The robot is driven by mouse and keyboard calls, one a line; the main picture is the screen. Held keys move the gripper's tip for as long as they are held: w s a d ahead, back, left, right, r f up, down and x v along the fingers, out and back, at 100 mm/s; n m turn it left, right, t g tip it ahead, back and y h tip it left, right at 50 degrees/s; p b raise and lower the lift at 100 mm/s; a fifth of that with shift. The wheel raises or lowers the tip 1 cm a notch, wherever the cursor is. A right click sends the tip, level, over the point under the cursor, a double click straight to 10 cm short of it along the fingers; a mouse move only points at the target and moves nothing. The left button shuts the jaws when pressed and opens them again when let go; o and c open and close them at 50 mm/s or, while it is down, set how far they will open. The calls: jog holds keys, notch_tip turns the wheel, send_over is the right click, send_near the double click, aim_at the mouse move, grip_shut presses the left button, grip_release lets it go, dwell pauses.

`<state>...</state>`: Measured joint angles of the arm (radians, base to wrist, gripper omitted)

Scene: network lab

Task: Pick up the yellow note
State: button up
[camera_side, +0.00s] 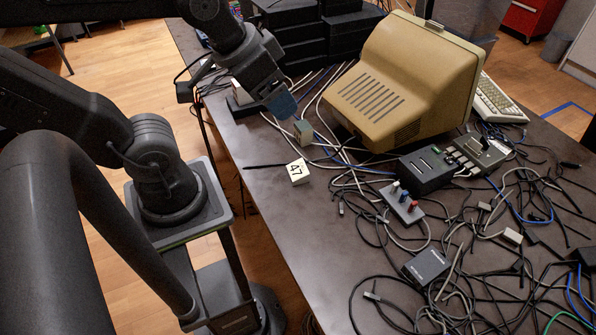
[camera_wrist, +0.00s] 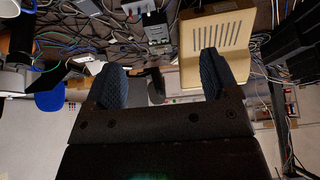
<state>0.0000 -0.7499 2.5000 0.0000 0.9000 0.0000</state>
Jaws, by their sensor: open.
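A small pale cream note (camera_side: 298,171) marked "47" lies on the dark table in the side view, near the table's left edge. It is the only note-like thing I can make out, and its yellow is very faint. My gripper (camera_side: 281,104) is above the table, up and to the left of the note in the side view, apart from it. In the wrist view my gripper (camera_wrist: 162,76) has its two dark fingers wide apart with nothing held between them. I cannot tell for sure whether the note shows in the wrist view.
A small grey-green block (camera_side: 303,132) is close below my fingertips. A beige monitor (camera_side: 405,80) stands behind it, with a black box (camera_side: 424,170) and a knobbed unit (camera_side: 403,203) to the right. Loose cables cover the right side. The table left of the note is mostly clear.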

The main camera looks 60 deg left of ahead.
jog(key=n+g, duration=0.6)
jog(key=n, duration=1)
send_over(298, 170)
notch_tip(298, 170, down, 21)
jog(key=f, duration=0.8)
jog(key=shift+w+a+f, duration=0.1)
jog(key=shift+w+f, duration=0.1)
jog(key=shift+f, duration=0.05)
jog(key=shift+s+f, duration=0.2)
jog(key=shift+f, duration=2.35)
jog(key=shift+c, duration=0.3)
jog(key=c, duration=1)
